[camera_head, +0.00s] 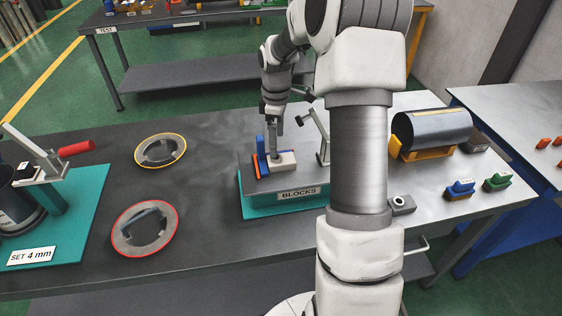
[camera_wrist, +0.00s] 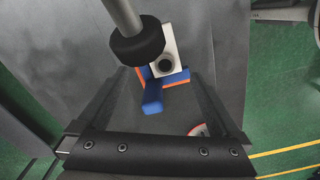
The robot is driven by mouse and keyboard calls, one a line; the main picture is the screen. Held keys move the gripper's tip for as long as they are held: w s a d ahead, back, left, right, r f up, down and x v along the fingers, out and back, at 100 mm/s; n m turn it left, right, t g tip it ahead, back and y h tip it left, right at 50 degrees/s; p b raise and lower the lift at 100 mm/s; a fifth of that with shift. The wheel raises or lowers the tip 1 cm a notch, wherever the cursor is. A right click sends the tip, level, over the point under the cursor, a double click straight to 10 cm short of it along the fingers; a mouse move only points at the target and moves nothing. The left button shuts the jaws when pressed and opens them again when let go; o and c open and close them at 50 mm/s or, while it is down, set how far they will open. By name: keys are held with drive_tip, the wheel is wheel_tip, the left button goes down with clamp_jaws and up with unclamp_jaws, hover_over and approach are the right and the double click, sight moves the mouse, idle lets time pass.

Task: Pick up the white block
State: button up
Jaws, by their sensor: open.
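The white block (camera_head: 284,161) lies on the grey plate of the stand labelled BLOCKS (camera_head: 297,193). In the wrist view the white block (camera_wrist: 178,42) shows a dark round spot on its face. A blue and orange piece (camera_head: 260,158) stands against its left side; in the wrist view this blue piece (camera_wrist: 153,97) borders the block. My gripper (camera_head: 274,150) points down close to the block, by its far left part. In the wrist view my gripper (camera_wrist: 165,78) is open, with its fingers apart. Whether a finger touches the block is hidden.
A clamp (camera_head: 322,140) stands just right of the block; a rod with a black pad (camera_wrist: 137,42) partly covers the block's corner in the wrist view. Two ringed discs (camera_head: 160,150) (camera_head: 145,228) lie left. A dark cylinder (camera_head: 437,131) rests on an orange holder to the right.

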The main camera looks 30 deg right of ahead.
sight(281, 161)
drive_tip(key=f, duration=0.5)
drive_tip(key=shift+s+f, duration=0.1)
drive_tip(key=shift+s, duration=0.2)
clamp_jaws()
